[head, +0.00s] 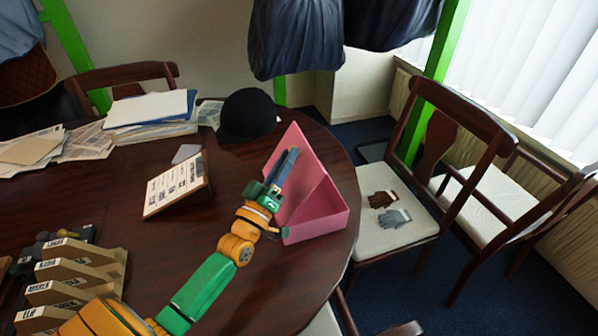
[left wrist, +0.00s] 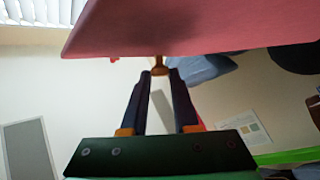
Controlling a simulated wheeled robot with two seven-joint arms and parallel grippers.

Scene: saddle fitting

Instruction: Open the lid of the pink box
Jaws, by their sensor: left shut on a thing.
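The pink box (head: 320,222) stands near the right edge of the dark table. Its pink lid (head: 298,140) appears raised and steeply tilted above the box body. My left gripper (head: 291,153) reaches in from the lower left, in front of the lid. In the left wrist view the pink panel (left wrist: 190,28) fills the top, with a small brown-orange knob (left wrist: 159,68) under it. The fingertips (left wrist: 159,76) of my left gripper are at this knob and shut on it. The gripper and arm hide part of the box. My right gripper is not in view.
A black cap (head: 247,115) and stacked papers (head: 150,110) lie behind the box. A tilted document stand (head: 178,187) is to the left, and a wooden rack (head: 75,270) is at lower left. A chair (head: 385,240) with gloves stands right of the table.

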